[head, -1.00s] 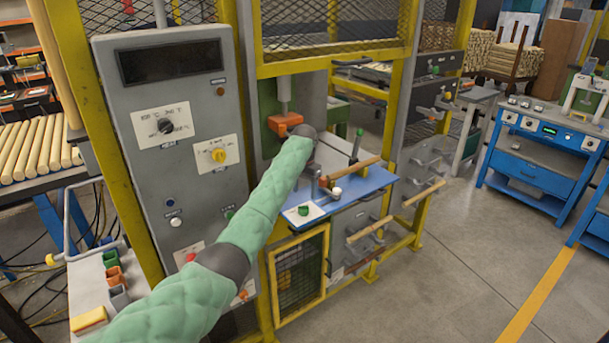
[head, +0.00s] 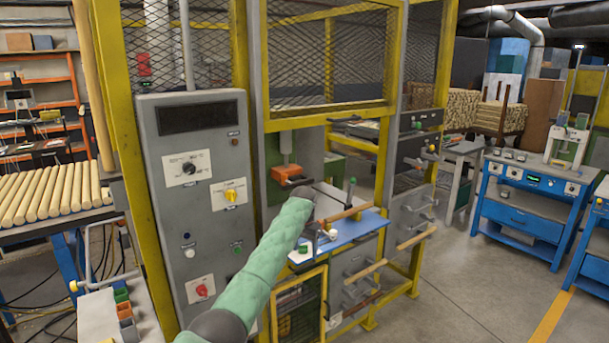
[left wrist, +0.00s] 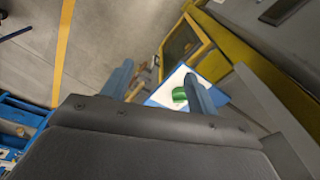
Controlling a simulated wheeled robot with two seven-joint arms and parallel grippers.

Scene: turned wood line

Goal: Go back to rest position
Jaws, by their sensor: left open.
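My left arm (head: 262,265), in a green quilted sleeve, reaches up from the bottom of the head view to the front of the yellow-framed machine. Its dark wrist end is just below the orange block (head: 292,172) in the picture, above the blue shelf (head: 350,235). The arm hides its fingers there. In the left wrist view, the left gripper (left wrist: 159,88) shows two blue fingers spread apart with nothing held between them. A green round piece (left wrist: 180,95) on a white plate shows beside the right finger; I cannot tell whether they touch. My right gripper is not in view.
A grey control panel (head: 200,130) with knobs stands left of the arm. A wooden rod (head: 348,212) lies over the blue shelf, and a green-topped lever (head: 351,190) stands there. Wooden rods stick out at the lower right. The floor (head: 470,290) to the right is clear.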

